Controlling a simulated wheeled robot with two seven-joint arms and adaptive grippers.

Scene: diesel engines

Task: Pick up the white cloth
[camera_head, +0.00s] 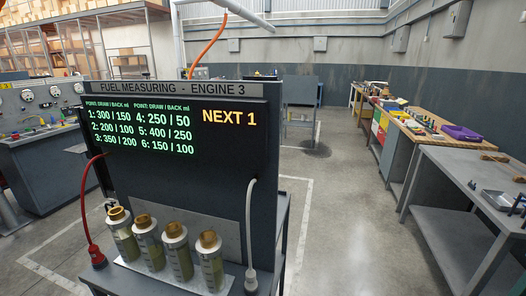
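I cannot make out a white cloth anywhere in the head view. Neither of my grippers shows in this view. If the cloth lies among the small things on the benches at the right, it is too small to tell.
A fuel measuring stand (225,170) with a lit display fills the left centre. Several brass-topped cylinders (175,255) stand on its ledge. A grey metal table (455,165) and a cluttered workbench (405,115) line the right. A control console (45,150) is at the left. The floor (345,200) between is clear.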

